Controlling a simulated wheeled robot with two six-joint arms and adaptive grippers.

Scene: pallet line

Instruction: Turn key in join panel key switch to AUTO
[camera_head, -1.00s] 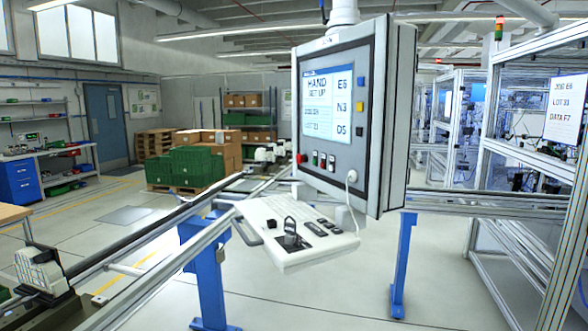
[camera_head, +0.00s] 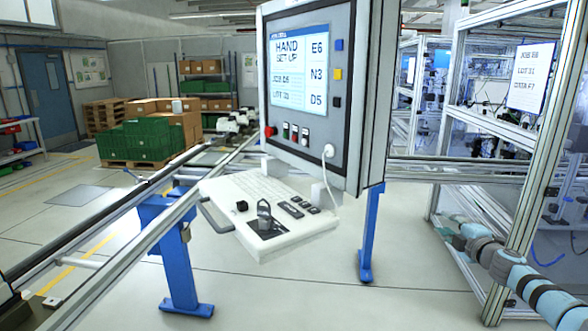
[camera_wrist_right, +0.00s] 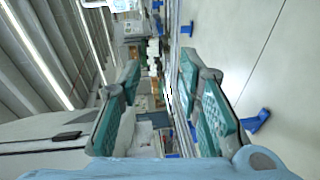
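The join panel (camera_head: 307,82) is a grey box with a lit screen reading "HAND SET UP" in the head view. Below it a white shelf (camera_head: 285,247) carries a keyboard. On the shelf a grey, upright, loop-shaped key (camera_head: 264,211) stands on a black plate, beside a small black knob (camera_head: 242,206). Any markings around the key are too small to read. My right gripper (camera_head: 452,228) is at the right of the head view, well apart from the shelf. The right wrist view shows its teal-padded fingers (camera_wrist_right: 160,66) spread with nothing between them. My left gripper is not in view.
A silver rail on blue legs (camera_head: 178,262) runs beside the shelf on the left. An aluminium-framed cell (camera_head: 512,165) stands at the right, close to my right arm. A white cable (camera_head: 329,172) hangs from the panel. Open floor lies between the shelf and my right arm.

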